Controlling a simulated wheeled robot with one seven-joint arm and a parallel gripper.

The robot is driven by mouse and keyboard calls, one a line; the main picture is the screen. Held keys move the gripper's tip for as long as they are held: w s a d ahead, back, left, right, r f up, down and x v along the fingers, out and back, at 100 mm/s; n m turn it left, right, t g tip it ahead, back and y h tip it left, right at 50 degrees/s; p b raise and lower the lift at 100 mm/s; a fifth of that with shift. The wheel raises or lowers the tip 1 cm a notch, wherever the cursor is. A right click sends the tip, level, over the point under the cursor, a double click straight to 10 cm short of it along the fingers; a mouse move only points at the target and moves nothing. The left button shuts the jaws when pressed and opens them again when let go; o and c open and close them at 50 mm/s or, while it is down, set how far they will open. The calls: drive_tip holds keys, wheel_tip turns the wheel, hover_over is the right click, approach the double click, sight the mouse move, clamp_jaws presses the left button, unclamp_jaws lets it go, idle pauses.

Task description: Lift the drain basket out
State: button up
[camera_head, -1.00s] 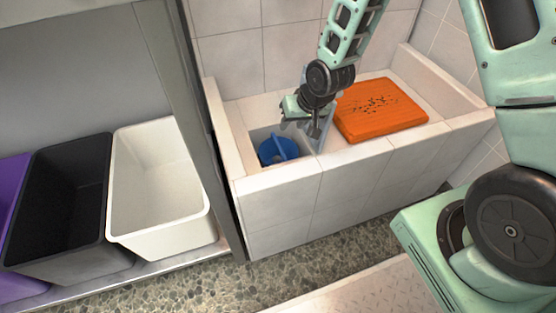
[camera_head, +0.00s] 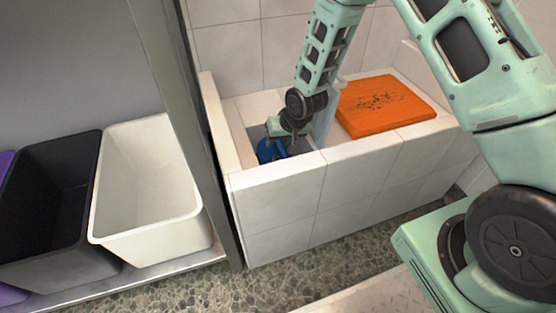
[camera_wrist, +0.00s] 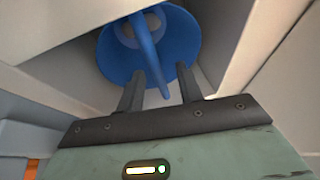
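The blue drain basket (camera_head: 268,150) sits down in the recess at the left end of the tiled trough. In the wrist view the blue basket (camera_wrist: 180,42) is a round dish with an upright handle (camera_wrist: 146,48) across its middle. My gripper (camera_head: 284,143) is lowered into the recess at the basket and partly hides it. In the wrist view my gripper (camera_wrist: 158,92) is open, with its two dark fingers apart. The lower end of the handle shows between the fingers, with a gap on each side.
An orange board (camera_head: 384,104) lies on the trough to the right of my arm. The tiled front wall (camera_head: 285,205) and the recess walls stand close around my gripper. A grey post (camera_head: 180,110), a white bin (camera_head: 150,235) and a black bin (camera_head: 50,215) are at the left.

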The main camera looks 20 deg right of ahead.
sight(265, 154)
drive_tip(key=b+x, duration=0.1)
drive_tip(key=x, duration=0.2)
drive_tip(key=shift+s+d, duration=0.1)
clamp_jaws()
